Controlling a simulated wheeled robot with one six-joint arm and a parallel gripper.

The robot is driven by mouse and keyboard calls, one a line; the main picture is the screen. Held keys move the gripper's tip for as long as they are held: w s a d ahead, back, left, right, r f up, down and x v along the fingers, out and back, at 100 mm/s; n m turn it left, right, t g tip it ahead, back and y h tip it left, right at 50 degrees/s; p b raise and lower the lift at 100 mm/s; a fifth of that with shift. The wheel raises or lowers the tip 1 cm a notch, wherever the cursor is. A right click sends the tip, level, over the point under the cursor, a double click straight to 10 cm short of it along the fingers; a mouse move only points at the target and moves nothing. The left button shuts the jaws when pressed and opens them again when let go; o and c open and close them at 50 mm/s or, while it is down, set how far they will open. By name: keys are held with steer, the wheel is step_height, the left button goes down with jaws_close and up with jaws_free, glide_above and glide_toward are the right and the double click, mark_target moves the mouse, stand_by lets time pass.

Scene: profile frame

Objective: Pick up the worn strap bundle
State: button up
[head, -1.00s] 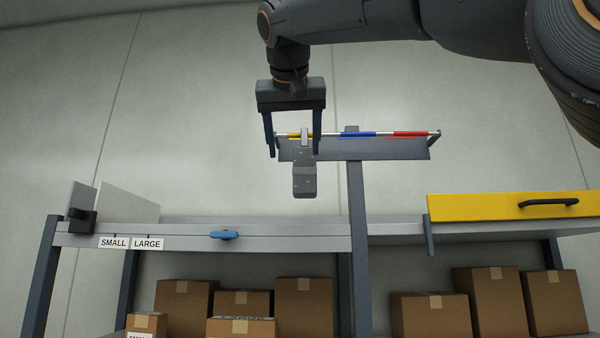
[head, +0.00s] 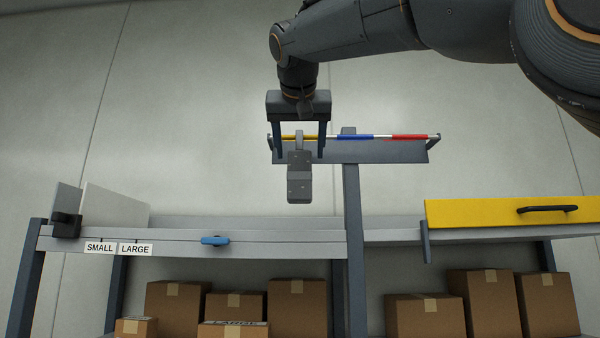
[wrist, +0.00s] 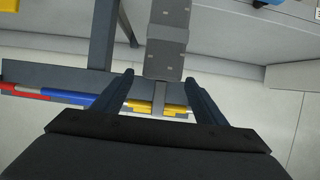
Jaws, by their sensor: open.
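I cannot make out anything that is clearly a worn strap bundle. A grey, blocky tool (head: 299,187) hangs by a narrow neck at the yellow section of a striped rod (head: 372,137); it also shows in the wrist view (wrist: 165,58). My gripper (head: 300,156) points down, open, with one finger on each side of the tool's neck. In the wrist view my gripper (wrist: 158,77) also has the neck between its fingers, with gaps on both sides. Whether a finger touches it is unclear.
The rod has yellow, blue and red sections above a grey rail (head: 390,153) on a post (head: 354,240). Below are a shelf top (head: 290,236) with a blue clip (head: 215,241), a yellow drawer front (head: 470,213) and several cardboard boxes (head: 297,300). Wall space is clear left of my gripper.

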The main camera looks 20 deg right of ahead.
steer(key=shift+c, duration=0.5)
steer(key=c, duration=1.4)
steer(key=shift+c, duration=0.3)
steer(key=shift+r, duration=0.1)
